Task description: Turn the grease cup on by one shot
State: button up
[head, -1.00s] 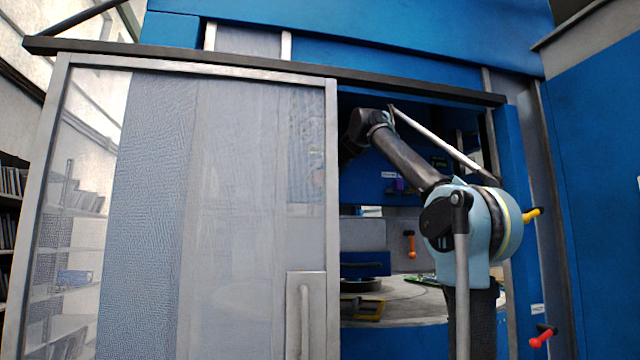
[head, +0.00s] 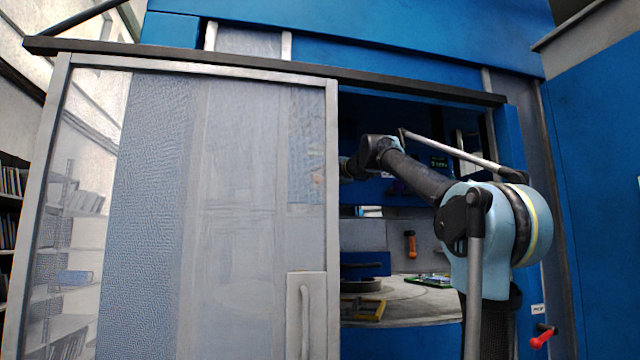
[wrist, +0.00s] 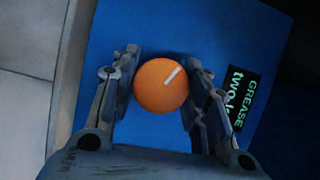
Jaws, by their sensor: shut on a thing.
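The grease cup (wrist: 161,86) is a round orange cap with a white line near its upper right, seen in the wrist view on a blue panel. My gripper (wrist: 160,88) is shut on it, one finger at each side. A black label (wrist: 244,98) reading "GREASE" and "two" stands to the right of the cup, partly behind a finger. In the head view, my arm reaches through the opening to the left, and the gripper and cup are hidden behind the sliding door.
The mesh sliding door (head: 240,200) with a handle (head: 304,318) covers the left of the opening. Inside are a round grey table (head: 410,298), an orange handle (head: 410,244) and a green board (head: 430,280). A red knob (head: 543,337) is at lower right.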

jog(key=m+t, duration=0.1)
jog(key=m, duration=0.2)
jog(key=m+t, duration=0.1)
jog(key=m, duration=0.2)
jog(key=shift+f+m+t, duration=0.1)
jog(key=shift+m+t, duration=0.3)
jog(key=m+t, duration=0.1)
jog(key=m, duration=0.2)
jog(key=m+t, duration=0.1)
jog(key=m, duration=0.1)
jog(key=shift+m+h, duration=0.4)
jog(key=shift+d+m+t+h, duration=0.1)
jog(key=shift+m+t+h, duration=0.4)
jog(key=shift+m, duration=0.7)
jog(key=shift+w+m, duration=0.1)
jog(key=shift+m, duration=0.2)
jog(key=o, duration=1)
jog(key=shift+d, duration=0.1)
jog(key=shift+o, duration=0.2)
jog(key=v, duration=0.7)
jog(key=shift+d+f, duration=0.1)
jog(key=shift+f, duration=0.05)
